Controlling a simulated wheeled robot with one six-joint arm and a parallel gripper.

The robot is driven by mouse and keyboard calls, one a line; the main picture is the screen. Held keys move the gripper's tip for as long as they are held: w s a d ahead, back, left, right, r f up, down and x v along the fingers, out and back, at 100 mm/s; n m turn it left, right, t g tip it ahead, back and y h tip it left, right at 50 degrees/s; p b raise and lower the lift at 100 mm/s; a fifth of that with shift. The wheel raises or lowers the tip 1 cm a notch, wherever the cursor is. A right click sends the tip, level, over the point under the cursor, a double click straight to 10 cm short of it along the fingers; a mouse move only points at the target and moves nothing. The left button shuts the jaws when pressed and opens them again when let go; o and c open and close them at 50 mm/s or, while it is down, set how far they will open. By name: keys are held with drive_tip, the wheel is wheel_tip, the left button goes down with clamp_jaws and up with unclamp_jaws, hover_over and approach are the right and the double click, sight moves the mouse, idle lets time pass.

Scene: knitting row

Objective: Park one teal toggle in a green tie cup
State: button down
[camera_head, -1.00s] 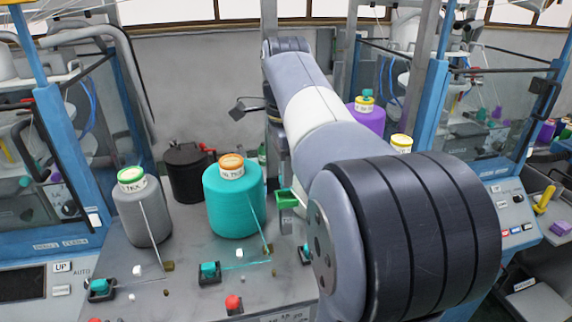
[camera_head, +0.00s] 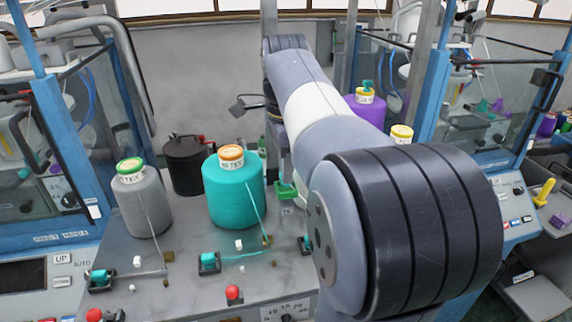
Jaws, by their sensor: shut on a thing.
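A small green cup (camera_head: 286,190) sits just right of the teal yarn cone, partly covered by my forearm. Teal toggles in dark holders lie along the front of the grey bench: one at left (camera_head: 99,276), one in the middle (camera_head: 209,261), and one at the edge of my arm (camera_head: 305,243), partly hidden. My arm crosses the middle of the view and bends down at its far end behind the green cup area.
A grey cone (camera_head: 143,205), a teal cone (camera_head: 233,195) and a black canister (camera_head: 187,168) stand on the bench (camera_head: 185,290). A purple cone (camera_head: 366,112) stands behind my arm. Blue-framed machines flank both sides.

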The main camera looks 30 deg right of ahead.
drive_tip(key=shift+f+b, duration=0.3)
drive_tip(key=shift+f, duration=0.35)
drive_tip(key=c, duration=1.4)
unclamp_jaws()
drive_tip(key=shift+o, duration=0.2)
drive_tip(key=shift+r, duration=0.1)
wheel_tip(320, 180, up, 11)
drive_tip(key=p, duration=0.1)
drive_tip(key=shift+f, duration=0.2)
drive_tip(key=shift+f, duration=0.15)
